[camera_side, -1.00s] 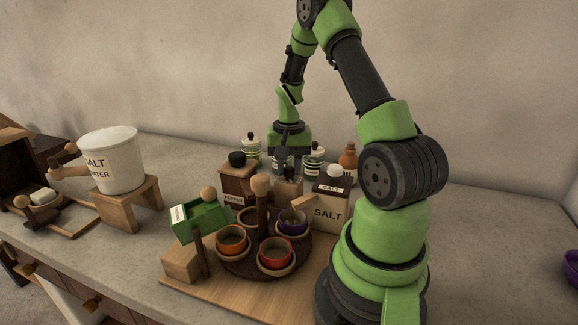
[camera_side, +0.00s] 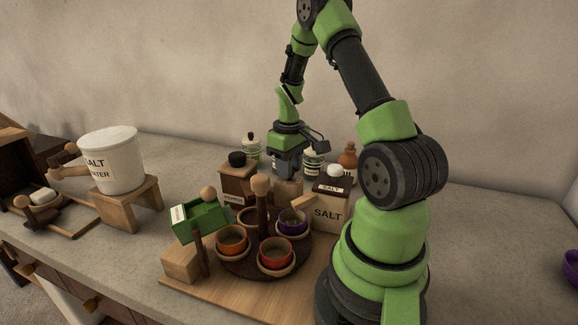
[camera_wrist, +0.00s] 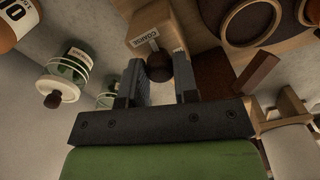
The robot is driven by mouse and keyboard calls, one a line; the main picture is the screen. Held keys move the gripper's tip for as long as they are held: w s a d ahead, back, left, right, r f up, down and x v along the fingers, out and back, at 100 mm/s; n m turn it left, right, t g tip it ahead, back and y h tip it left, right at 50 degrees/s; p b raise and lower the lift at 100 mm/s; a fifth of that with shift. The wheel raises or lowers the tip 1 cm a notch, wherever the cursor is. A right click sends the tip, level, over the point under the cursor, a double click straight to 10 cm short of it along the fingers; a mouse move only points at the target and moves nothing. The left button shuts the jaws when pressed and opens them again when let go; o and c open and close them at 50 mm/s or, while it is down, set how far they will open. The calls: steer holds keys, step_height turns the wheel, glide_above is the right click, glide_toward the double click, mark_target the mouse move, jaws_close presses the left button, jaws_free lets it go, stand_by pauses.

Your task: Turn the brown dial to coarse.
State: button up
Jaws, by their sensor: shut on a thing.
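The brown dial (camera_wrist: 160,68) is a dark round knob on a pale wooden block (camera_wrist: 152,27). One label on the block reads COARSE, and a second label to its right is mostly hidden. My gripper (camera_wrist: 160,82) is shut on the dial, with one finger on each side of it. In the side view my gripper (camera_side: 284,172) points down at the wooden block (camera_side: 289,191), behind the round turntable.
A salt box (camera_side: 331,210) stands close on the right, and a dark-lidded wooden box (camera_side: 238,183) close on the left. The turntable (camera_side: 250,266) holds several coloured cups in front. Jars, including a striped one (camera_side: 313,161), stand behind. A green box (camera_side: 197,222) sits at front left.

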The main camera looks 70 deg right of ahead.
steer(key=shift+n, duration=0.6)
steer(key=o, duration=0.9)
steer(key=shift+o, duration=0.2)
steer(key=shift+r, duration=0.1)
step_height(320, 180, up, 10)
